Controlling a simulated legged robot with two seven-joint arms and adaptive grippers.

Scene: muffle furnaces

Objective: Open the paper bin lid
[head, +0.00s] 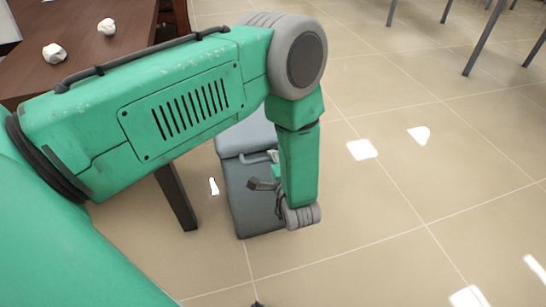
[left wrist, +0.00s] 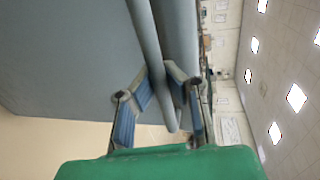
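The paper bin is a grey box on the floor (head: 250,195), partly hidden behind my left forearm in the head view. Its lid (head: 245,137) looks lowered, with a grey bar handle (head: 256,158) along its near edge. My left gripper (head: 266,178) is beside the bin's upper front, partly hidden by my arm. In the left wrist view, the fingers of the left gripper (left wrist: 159,82) stand on either side of the handle bar (left wrist: 155,50). The gap looks narrow, but a firm hold cannot be told. My right gripper is not in view.
A dark brown table (head: 85,40) with two crumpled white paper balls (head: 54,53) (head: 106,27) is at the upper left. Its dark leg (head: 176,197) stands left of the bin. The tiled floor is clear to the right. Metal furniture legs (head: 484,38) stand at the upper right.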

